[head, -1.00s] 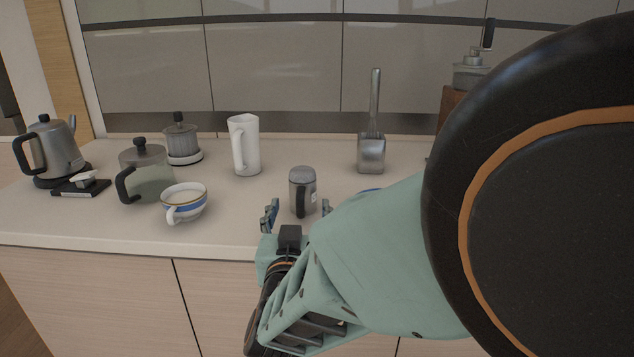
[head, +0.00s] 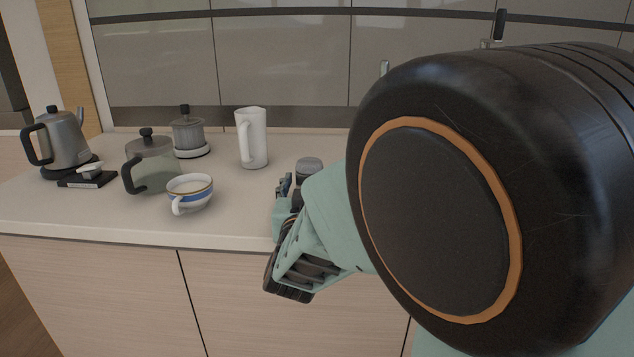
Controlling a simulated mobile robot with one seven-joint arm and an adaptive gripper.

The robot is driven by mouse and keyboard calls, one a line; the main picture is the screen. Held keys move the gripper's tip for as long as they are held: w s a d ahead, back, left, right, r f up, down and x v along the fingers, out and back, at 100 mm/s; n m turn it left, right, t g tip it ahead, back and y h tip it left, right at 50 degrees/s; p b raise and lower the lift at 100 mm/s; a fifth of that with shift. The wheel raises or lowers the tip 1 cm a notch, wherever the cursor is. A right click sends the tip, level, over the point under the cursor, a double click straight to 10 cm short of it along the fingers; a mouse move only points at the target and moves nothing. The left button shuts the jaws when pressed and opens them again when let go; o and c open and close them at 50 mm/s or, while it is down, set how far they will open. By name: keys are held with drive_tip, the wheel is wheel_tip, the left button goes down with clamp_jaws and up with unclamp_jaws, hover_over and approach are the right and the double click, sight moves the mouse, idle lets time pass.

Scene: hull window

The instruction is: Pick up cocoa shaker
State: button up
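The cocoa shaker, which I take to be the grey metal cylinder (head: 309,166), stands on the counter in the middle of the head view. Only its domed lid and upper body show; my arm hides its lower part and handle. My gripper (head: 286,185) is low over the counter at the shaker's near side. One finger shows just left of the shaker. The other finger is hidden behind my arm, so I cannot see whether the gripper touches the shaker or how wide it is.
Left of the shaker on the counter (head: 110,218) stand a blue-banded white cup (head: 190,194), a glass pot (head: 152,165), a white jug (head: 252,138), a grey canister (head: 188,135) and a kettle (head: 62,140). My arm covers the right side.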

drive_tip(key=c, duration=1.2)
drive_tip(key=shift+o, duration=0.2)
drive_tip(key=shift+r, duration=0.1)
